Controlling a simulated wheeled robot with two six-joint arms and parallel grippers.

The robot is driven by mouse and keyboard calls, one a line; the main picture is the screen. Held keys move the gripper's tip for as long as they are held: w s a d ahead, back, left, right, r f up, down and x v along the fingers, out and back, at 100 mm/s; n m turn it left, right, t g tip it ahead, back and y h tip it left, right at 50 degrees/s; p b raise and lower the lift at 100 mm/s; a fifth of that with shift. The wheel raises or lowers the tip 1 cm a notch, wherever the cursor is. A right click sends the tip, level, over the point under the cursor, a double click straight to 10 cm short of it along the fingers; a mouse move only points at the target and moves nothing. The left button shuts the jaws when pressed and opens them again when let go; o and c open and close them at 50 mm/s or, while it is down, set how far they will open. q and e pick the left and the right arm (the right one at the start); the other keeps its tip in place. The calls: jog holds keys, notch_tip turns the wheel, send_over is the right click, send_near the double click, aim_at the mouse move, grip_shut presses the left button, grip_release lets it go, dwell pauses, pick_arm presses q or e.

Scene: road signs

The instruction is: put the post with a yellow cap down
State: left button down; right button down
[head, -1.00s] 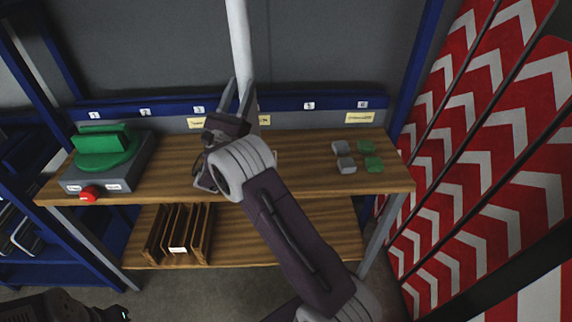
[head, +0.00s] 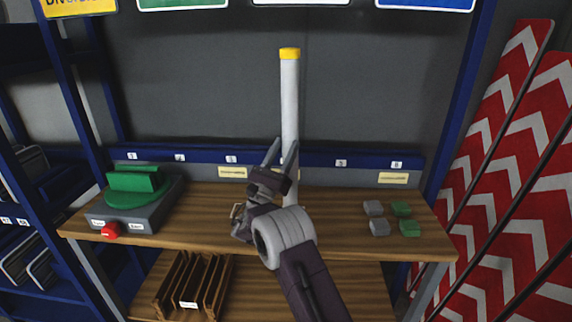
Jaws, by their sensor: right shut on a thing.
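The post (head: 289,100) is white with a yellow cap (head: 290,53) and stands upright in the head view. My right gripper (head: 282,155) is shut on its lower part, above the wooden bench top (head: 340,235). The post's bottom end is partly hidden behind the gripper and wrist, so I cannot tell whether it touches the bench. My left gripper is not in view.
A grey box with a green turntable (head: 138,185) and a red button (head: 110,230) stands at the left. Several small grey and green blocks (head: 400,208) lie at the right. A slotted wooden rack (head: 188,285) is on the lower shelf. Striped red boards (head: 500,170) lean at right.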

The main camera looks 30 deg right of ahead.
notch_tip(320, 180, down, 4)
jog(key=shift+w, duration=0.1)
dwell(0.4)
jog(key=shift+f+b, duration=0.15)
jog(key=shift+b, duration=0.25)
jog(key=c, duration=0.8)
grip_release()
jog(key=shift+o, duration=0.2)
